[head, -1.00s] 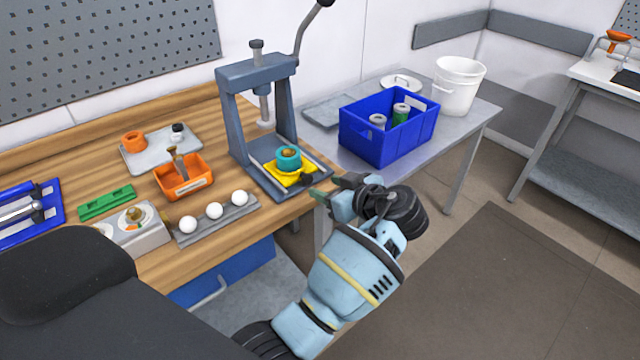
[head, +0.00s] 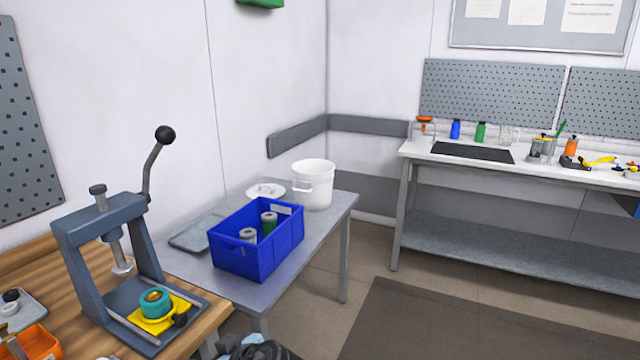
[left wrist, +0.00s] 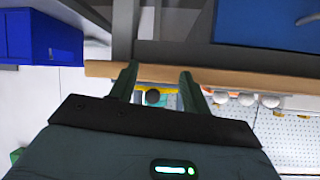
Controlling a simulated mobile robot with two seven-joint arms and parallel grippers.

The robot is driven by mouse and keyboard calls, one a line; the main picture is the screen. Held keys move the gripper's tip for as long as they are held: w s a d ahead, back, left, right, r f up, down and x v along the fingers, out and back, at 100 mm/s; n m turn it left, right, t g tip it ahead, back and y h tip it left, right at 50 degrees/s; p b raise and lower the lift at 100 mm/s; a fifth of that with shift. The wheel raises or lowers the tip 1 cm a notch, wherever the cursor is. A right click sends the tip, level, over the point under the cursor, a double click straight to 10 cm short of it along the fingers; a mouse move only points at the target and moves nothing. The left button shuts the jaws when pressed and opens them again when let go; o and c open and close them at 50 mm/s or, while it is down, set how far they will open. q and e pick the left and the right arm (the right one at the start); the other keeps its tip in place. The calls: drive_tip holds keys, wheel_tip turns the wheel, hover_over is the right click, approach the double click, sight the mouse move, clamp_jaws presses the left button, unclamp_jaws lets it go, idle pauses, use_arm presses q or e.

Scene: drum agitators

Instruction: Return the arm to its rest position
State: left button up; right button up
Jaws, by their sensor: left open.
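My left gripper (left wrist: 160,76) shows in the left wrist view with its two dark green fingers apart and nothing between them. Beyond the fingers are the wooden bench edge (left wrist: 110,69) and a black knob (left wrist: 152,97) by a yellow piece. In the head view only a light blue and black piece of my left arm shows at the bottom edge, in front of the bench's right corner; its fingers are not visible there. My right gripper is in neither view.
A lever press (head: 75,240) stands on the bench, with a teal ring (head: 155,302) on a yellow holder (head: 168,318) at its base. A blue crate (head: 228,262) and white bucket (head: 314,185) stand on a grey side table (head: 285,285). Open floor lies right.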

use_arm(q)
drive_tip(key=s+f+m+t+h+p, duration=0.1)
drive_tip(key=s+f+m+h, duration=0.25)
drive_tip(key=s+f, duration=0.45)
drive_tip(key=s+f+m+h, duration=0.3)
drive_tip(key=s+f+m, duration=0.15)
drive_tip(key=f, duration=0.55)
drive_tip(key=s+d+m+t+h+p, duration=0.1)
drive_tip(key=s+m+h, duration=0.1)
drive_tip(key=s, duration=0.9)
drive_tip(key=s+d+f+m+h, duration=0.1)
drive_tip(key=s+h, duration=0.3)
drive_tip(key=s, duration=0.7)
drive_tip(key=shift+s+d+m+t+p, duration=0.3)
drive_tip(key=shift+m+t+p, duration=0.1)
drive_tip(key=shift+m, duration=0.4)
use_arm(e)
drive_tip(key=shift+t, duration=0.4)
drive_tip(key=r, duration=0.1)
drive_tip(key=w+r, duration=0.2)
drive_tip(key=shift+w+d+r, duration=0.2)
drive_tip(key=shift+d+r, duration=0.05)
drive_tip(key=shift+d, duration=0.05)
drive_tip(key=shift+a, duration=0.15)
